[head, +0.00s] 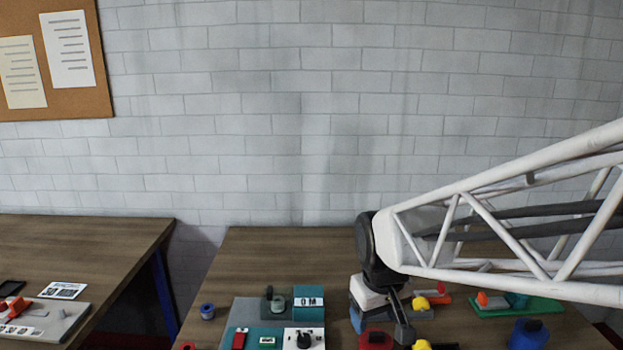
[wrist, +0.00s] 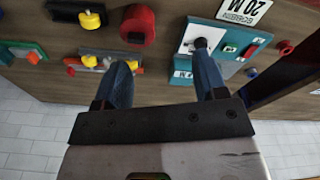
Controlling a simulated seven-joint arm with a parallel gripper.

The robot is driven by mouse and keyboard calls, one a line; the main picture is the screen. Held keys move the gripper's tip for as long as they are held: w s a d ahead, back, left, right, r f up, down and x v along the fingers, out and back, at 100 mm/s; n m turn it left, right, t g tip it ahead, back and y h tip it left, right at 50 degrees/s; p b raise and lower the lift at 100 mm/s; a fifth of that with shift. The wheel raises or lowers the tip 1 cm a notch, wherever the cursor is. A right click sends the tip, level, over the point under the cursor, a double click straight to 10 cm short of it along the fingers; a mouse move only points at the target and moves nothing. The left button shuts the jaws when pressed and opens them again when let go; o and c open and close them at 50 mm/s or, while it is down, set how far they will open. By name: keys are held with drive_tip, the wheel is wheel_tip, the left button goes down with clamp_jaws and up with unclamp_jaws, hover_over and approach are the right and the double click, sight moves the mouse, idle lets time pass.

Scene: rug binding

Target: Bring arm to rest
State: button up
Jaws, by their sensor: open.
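My arm (head: 520,220) reaches in from the right side of the head view, a white lattice with a dark wrist joint. My gripper (head: 402,325) hangs below that joint, pointing down over the brown table (head: 290,243). In the wrist view my gripper (wrist: 164,78) shows two blue-grey fingers spread apart. The fingers appear close to a red round part (wrist: 137,24) on one side and a white plate with a black knob (wrist: 198,36) on the other. Contact with either cannot be told.
A teal and grey panel (head: 262,315) with switches stands left of my gripper. A green board (head: 515,308) and a blue round part (head: 529,334) lie to the right. A second table (head: 90,240) stands at left. The main table's back strip is clear; a block wall (head: 250,120) rises behind.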

drive_tip(key=s+d+r+m, duration=0.1)
drive_tip(key=s+d+m, duration=0.1)
drive_tip(key=s, duration=0.5)
drive_tip(key=s+d+r+m+t, duration=0.1)
drive_tip(key=s+d+r+m, duration=0.1)
drive_tip(key=s+d, duration=0.2)
drive_tip(key=s, duration=0.3)
drive_tip(key=shift+d+r, duration=0.25)
drive_tip(key=shift+d, duration=0.1)
